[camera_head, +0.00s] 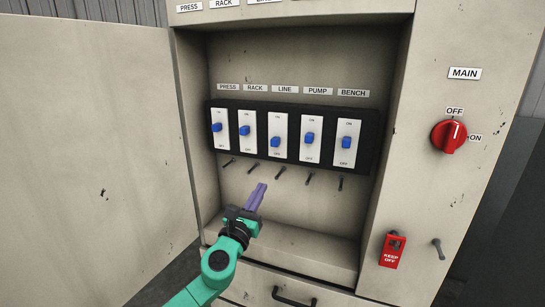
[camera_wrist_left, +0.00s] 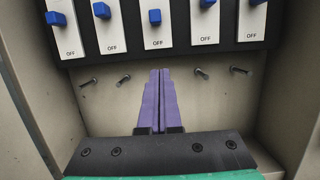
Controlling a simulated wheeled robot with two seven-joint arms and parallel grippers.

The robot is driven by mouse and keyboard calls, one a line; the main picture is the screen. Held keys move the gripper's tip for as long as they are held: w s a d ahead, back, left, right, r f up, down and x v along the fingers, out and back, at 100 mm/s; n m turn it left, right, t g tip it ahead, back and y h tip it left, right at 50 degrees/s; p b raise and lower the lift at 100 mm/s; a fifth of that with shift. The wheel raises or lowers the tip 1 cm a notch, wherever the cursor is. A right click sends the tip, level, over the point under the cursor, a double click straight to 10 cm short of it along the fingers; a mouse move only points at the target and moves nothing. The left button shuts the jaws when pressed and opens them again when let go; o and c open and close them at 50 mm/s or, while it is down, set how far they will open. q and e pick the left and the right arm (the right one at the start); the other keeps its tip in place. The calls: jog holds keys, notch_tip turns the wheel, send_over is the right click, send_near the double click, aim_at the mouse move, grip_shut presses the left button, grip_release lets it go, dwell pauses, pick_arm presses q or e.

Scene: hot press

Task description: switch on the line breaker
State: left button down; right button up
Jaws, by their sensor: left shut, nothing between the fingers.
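The line breaker (camera_head: 277,142) is the middle one in a row of white breakers with blue toggles, under the LINE label (camera_head: 285,89). Its toggle sits low on its plate, nearer OFF than the neighbouring toggles. In the left wrist view, the line breaker's toggle (camera_wrist_left: 154,16) is at the top centre. My left gripper (camera_head: 261,186), with purple fingers, is shut and empty. It is inside the cabinet opening, below and in front of the line breaker, apart from it. The fingers (camera_wrist_left: 160,72) point up towards that breaker in the wrist view. My right gripper is not in view.
Several pegs (camera_head: 310,178) stick out below the breaker panel (camera_head: 368,140). The cabinet door (camera_head: 85,150) stands open at left. At right are the red MAIN switch (camera_head: 449,136) and a red KEEP OFF tag (camera_head: 390,255). A black handle (camera_head: 292,299) is below.

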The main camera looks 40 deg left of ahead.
aim_at(275, 142)
pick_arm(q)
jog(key=shift+w, duration=0.1)
jog(key=p+x, duration=0.1)
jog(key=x, duration=0.8)
jog(key=shift+w+a+r+p, duration=0.15)
jog(key=shift+p, duration=0.2)
jog(key=r+p, duration=0.3)
jog(key=shift+w+a, duration=0.1)
jog(key=shift+w, duration=0.3)
jog(key=shift+s+r, duration=0.2)
jog(key=shift+r, duration=0.25)
jog(key=shift+w, duration=0.1)
